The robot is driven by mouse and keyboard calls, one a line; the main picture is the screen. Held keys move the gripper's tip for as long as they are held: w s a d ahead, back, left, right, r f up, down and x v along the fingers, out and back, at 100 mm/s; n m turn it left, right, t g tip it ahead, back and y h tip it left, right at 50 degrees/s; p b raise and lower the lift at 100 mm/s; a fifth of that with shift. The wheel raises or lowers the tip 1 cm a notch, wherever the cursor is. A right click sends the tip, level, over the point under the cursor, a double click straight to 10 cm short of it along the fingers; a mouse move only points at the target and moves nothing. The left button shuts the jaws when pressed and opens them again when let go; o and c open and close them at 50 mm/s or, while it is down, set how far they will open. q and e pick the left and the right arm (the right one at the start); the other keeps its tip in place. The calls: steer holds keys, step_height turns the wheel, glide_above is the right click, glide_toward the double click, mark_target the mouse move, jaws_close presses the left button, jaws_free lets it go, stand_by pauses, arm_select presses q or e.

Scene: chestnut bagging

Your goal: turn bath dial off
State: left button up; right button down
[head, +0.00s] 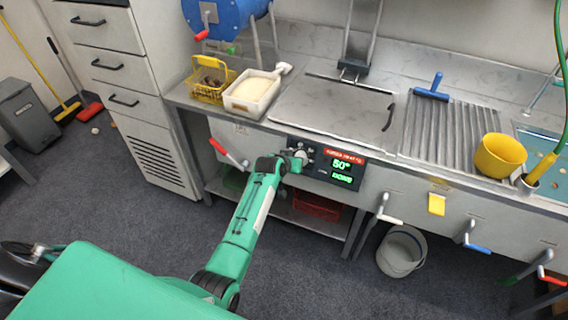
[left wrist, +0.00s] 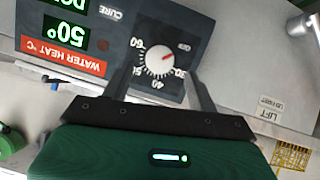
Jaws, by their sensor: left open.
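The bath dial is a pale round knob (left wrist: 158,61) on a dark control panel (left wrist: 192,28) in the left wrist view, where the panel appears upside down. A red mark on the knob appears to point toward the OFF label. The green display beside it reads 50° under a red WATER HEAT °C strip (left wrist: 62,56). My left gripper (left wrist: 163,72) is open, its two dark fingers on either side of the knob; I cannot tell whether they touch it. In the head view my left gripper (head: 299,160) is at the panel (head: 335,168) and partly covers the dial. My right gripper is not in view.
On the steel counter are a yellow basket (head: 210,82), a white tub (head: 250,93) and a yellow bucket (head: 499,156). Coloured lever handles, such as the red one (head: 224,149), stick out along the front. A grey bucket (head: 402,251) stands on the floor.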

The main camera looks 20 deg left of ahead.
arm_select(q)
steer(key=v, duration=0.9)
steer(key=shift+s+r+b, duration=0.25)
steer(key=shift+b, duration=0.05)
steer(key=s+f+m+g, duration=0.1)
steer(key=s+f+g, duration=0.1)
steer(key=s+f, duration=0.8)
steer(key=s+d+f+g, duration=0.15)
steer(key=s+f, duration=0.35)
steer(key=f, duration=0.9)
steer(key=s+f+m+g, duration=0.1)
steer(key=s+f+g, duration=0.1)
steer(key=s+f, duration=0.8)
steer(key=s+a+f+g, duration=0.1)
steer(key=s+f, duration=0.4)
steer(key=s, duration=0.6)
steer(key=s+a+f+m+g+y, duration=0.1)
steer(key=s+f+g, duration=0.1)
steer(key=s+f, duration=0.4)
steer(key=s+a+f+g, duration=0.1)
steer(key=s+f, duration=0.5)
steer(key=s, duration=1)
steer(key=shift+s+a+f, duration=0.15)
steer(key=shift+s+a, duration=0.15)
steer(key=shift+s, duration=0.1)
steer(key=shift+g, duration=0.25)
